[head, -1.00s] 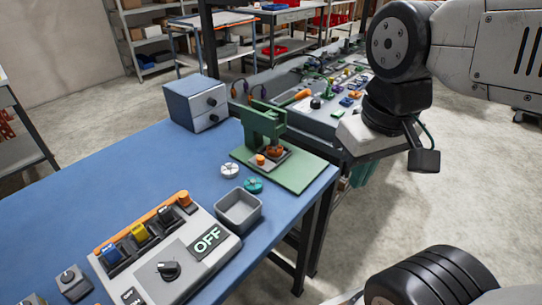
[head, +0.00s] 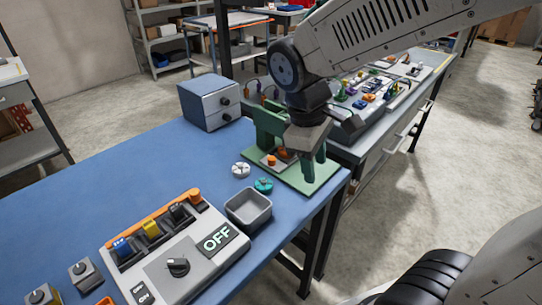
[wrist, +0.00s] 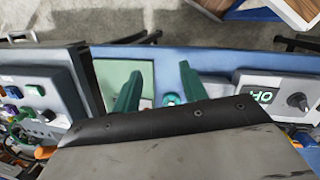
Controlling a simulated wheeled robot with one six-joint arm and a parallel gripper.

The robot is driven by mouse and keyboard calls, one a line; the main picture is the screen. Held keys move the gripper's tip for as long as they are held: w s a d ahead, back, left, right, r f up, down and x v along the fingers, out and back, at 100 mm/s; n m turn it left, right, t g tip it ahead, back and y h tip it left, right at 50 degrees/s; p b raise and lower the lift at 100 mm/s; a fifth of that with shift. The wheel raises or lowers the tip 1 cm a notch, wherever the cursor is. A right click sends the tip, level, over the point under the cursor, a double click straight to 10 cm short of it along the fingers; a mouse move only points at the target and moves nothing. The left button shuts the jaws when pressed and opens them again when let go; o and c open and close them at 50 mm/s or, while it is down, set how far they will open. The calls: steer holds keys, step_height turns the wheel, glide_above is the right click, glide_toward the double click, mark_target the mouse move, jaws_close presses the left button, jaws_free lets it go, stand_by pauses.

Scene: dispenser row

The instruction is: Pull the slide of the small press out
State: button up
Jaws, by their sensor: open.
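The small green press (head: 266,120) stands on its light green base plate (head: 318,182) at the right edge of the blue table. Its slide (head: 283,160) is low at the front with an orange knob (head: 271,160); my gripper partly hides the press. My gripper (head: 314,172) is open, pointing down over the right part of the base plate, beside the press; I cannot tell whether it touches anything. In the wrist view its two green fingers (wrist: 158,78) are spread apart, with part of the base plate (wrist: 115,75) beside and behind the left finger.
A white disc (head: 241,169), a teal disc (head: 263,185) and a grey open bin (head: 248,208) stand near the press. A blue-grey drawer box (head: 209,102) is behind. The control panel reading OFF (head: 178,255) is in front. Another bench with coloured parts (head: 370,95) lies beyond.

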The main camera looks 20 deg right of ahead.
steer(key=w+a+f+n+t+h, duration=0.1)
steer(key=w+a+f+n, duration=0.1)
steer(key=w+n, duration=0.35)
steer(key=w+a+f+n+t, duration=0.1)
steer(key=w+a+f+n, duration=0.2)
steer(key=w+n, duration=0.25)
steer(key=n+t, duration=0.1)
steer(key=n, duration=0.5)
glide_toward(272, 159)
steer(key=x, duration=0.8)
steer(key=shift+w+d+f, duration=0.1)
steer(key=shift+w+f, duration=0.1)
steer(key=shift+f, duration=0.1)
steer(key=shift+s, duration=0.1)
jaws_close()
